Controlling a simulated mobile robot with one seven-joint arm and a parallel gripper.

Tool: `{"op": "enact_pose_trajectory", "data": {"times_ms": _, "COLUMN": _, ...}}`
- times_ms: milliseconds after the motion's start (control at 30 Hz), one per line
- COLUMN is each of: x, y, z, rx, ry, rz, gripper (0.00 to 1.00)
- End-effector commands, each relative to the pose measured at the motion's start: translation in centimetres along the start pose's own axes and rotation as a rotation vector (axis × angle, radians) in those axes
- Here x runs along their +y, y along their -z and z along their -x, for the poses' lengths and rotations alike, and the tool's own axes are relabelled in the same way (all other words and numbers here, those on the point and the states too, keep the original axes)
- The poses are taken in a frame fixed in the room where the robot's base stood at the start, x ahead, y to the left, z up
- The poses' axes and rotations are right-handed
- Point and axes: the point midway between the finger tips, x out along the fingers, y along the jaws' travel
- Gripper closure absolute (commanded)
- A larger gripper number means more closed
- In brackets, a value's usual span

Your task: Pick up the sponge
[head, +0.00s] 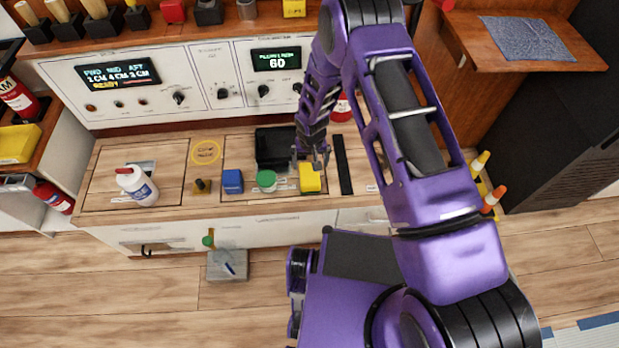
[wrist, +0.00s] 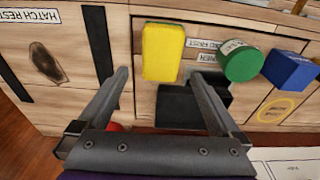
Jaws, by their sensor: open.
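The yellow block (head: 310,179), which looks like the sponge, lies near the front edge of the wooden counter. In the wrist view the sponge (wrist: 163,50) appears upright in the picture, ahead of and between my fingertips. My gripper (head: 312,161) is just behind the sponge in the head view, close to it. In the wrist view my gripper (wrist: 160,76) has its two fingers wide apart with nothing held between them. Whether a finger touches the sponge, I cannot tell.
A white bottle (head: 138,186) is at the counter's left.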

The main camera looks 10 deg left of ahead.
Motion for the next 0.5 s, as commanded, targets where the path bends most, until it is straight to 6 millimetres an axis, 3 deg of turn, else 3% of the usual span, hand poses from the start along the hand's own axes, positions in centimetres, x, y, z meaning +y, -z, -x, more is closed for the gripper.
{"op": "enact_pose_trajectory", "data": {"times_ms": 100, "x": 0.0, "y": -0.1, "z": -2.0, "rx": -0.001, "ry": -0.001, "rz": -0.001, "gripper": 0.0}}
{"op": "enact_pose_trajectory", "data": {"times_ms": 333, "x": 0.0, "y": -0.1, "z": -3.5, "rx": 0.0, "ry": -0.001, "rz": 0.001, "gripper": 0.0}}
{"op": "enact_pose_trajectory", "data": {"times_ms": 500, "x": -0.2, "y": -0.3, "z": -6.1, "rx": -0.001, "ry": -0.001, "rz": 0.002, "gripper": 0.0}}
